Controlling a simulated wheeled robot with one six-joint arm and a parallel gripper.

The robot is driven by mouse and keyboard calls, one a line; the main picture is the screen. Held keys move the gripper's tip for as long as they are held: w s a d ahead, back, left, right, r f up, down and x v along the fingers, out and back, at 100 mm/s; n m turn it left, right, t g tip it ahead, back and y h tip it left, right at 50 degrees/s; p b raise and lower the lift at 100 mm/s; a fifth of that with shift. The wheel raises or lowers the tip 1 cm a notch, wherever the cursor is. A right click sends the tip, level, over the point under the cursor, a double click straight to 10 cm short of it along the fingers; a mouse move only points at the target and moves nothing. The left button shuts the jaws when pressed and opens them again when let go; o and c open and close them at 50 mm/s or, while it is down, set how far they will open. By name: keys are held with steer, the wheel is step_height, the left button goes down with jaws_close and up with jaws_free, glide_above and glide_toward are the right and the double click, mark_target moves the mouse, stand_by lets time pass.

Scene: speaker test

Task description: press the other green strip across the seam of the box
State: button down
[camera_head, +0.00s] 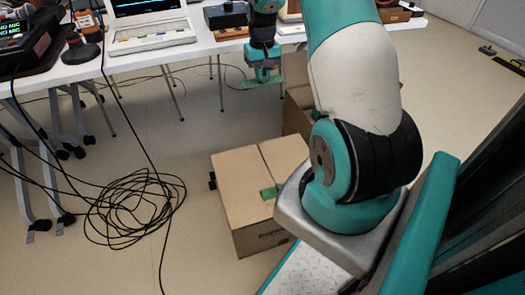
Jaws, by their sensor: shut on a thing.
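The cardboard box (238,183) stands on the floor, its top closed with a seam running along it. One green strip (271,191) lies across the seam near the box's front end; my arm hides part of the box's right side. My gripper (263,76) is up and behind the box, near the table's front edge. It is shut on another green strip (262,83), held level in the air, apart from the box.
A white table (205,43) with a laptop (148,24) and other devices runs along the back. Another cardboard box (297,112) stands behind, partly hidden by my arm. Coiled black cables (133,207) lie on the floor left of the box.

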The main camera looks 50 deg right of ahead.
steer(key=b, duration=1.6)
glide_above(263, 153)
steer(key=s+a, duration=0.1)
steer(key=a, duration=0.1)
step_height(263, 153, down, 25)
steer(key=f+b, duration=0.5)
steer(key=shift+s, duration=0.25)
steer(key=shift+f+b, duration=1.25)
steer(key=shift+f, duration=1.55)
steer(key=c, duration=1.1)
jaws_free()
